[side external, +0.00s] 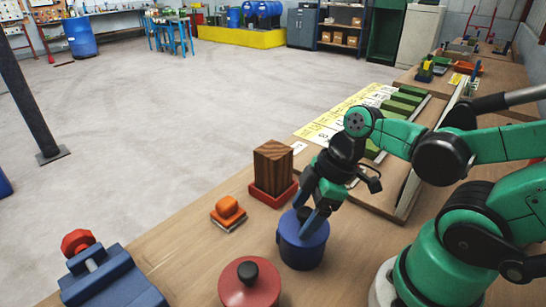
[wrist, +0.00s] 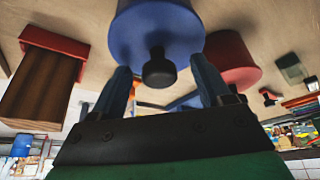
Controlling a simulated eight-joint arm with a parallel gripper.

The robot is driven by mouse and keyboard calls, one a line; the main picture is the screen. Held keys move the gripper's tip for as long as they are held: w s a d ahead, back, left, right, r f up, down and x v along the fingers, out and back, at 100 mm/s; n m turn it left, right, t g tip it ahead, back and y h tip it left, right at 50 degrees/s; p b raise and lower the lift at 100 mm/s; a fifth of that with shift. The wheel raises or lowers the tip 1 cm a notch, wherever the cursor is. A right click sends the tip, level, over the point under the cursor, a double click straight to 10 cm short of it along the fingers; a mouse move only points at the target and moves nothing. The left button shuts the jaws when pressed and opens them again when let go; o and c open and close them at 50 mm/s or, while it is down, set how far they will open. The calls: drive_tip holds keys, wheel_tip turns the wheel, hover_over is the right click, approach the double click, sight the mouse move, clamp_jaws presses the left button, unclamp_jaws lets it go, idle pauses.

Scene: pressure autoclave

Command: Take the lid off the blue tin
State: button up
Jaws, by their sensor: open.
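The blue tin (side external: 302,252) stands upright on the wooden bench, with its blue lid (wrist: 160,30) on. A black knob (wrist: 158,70) sticks out of the lid's middle. My gripper (side external: 308,218) is right above the tin, pointing down and slightly tilted. In the wrist view my gripper's two blue fingers (wrist: 163,82) are spread apart, one on each side of the knob, with gaps between. I cannot tell exactly how far down the fingers reach. In the side view the fingers partly hide the lid top.
A red tin (side external: 240,290) with a black knob stands close in front of the blue tin. A wooden block (side external: 273,165) stands in a red tray (side external: 268,197) behind. An orange block (side external: 228,206) and a blue fixture (side external: 115,280) lie left. A rack (side external: 400,205) stands behind my gripper.

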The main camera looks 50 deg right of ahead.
clamp_jaws()
drive_tip(key=shift+r, duration=0.2)
idle(0.3)
